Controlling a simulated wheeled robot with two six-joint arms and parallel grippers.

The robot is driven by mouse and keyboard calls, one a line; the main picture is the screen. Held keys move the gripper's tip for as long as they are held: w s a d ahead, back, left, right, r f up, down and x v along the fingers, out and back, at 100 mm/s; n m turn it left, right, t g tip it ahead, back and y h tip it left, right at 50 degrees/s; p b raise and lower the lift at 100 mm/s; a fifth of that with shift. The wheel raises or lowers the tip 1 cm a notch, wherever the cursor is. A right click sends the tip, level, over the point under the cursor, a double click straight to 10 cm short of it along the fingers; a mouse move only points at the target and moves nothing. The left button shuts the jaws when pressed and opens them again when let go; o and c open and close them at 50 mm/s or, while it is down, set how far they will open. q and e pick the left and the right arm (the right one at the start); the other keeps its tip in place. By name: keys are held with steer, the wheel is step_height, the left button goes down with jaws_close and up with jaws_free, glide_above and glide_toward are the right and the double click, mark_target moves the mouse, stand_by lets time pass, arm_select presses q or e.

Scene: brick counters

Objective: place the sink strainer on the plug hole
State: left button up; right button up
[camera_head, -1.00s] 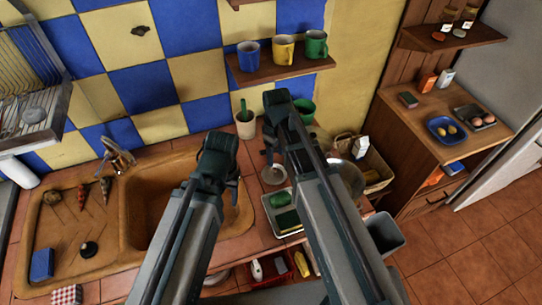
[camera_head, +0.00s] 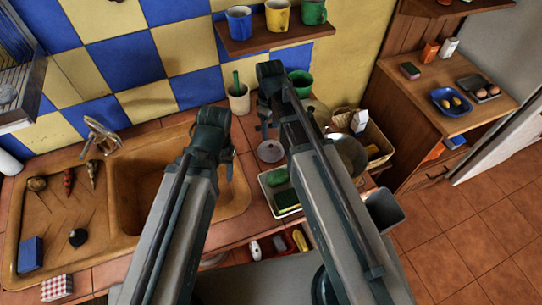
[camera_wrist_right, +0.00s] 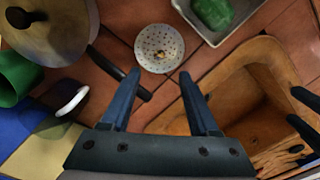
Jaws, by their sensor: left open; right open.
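The sink strainer, a pale round disc with small holes and a centre knob, lies on the tiled counter right of the sink (camera_head: 270,151). It also shows in the right wrist view (camera_wrist_right: 158,38). My right gripper (camera_head: 265,128) is open and empty above the counter near the strainer. In the right wrist view its spread fingers (camera_wrist_right: 160,98) point toward the strainer, with nothing between them. My left gripper (camera_head: 227,165) is open and empty over the right side of the brown sink basin (camera_head: 130,195).
A tray (camera_head: 266,180) with green sponges lies just in front of the strainer. A cup (camera_head: 239,100) holding a green brush stands behind. A black plug (camera_head: 77,237) and several small items lie on the drainboard. The tap (camera_head: 101,135) stands behind the basin.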

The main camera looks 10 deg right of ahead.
mark_target(271, 146)
steer(key=shift+f+b, duration=1.35)
steer(key=shift+f, duration=0.55)
step_height(271, 146, down, 5)
steer(key=b, duration=0.5)
steer(key=shift+d+f, duration=0.1)
steer(key=shift+f, duration=0.05)
jaws_close()
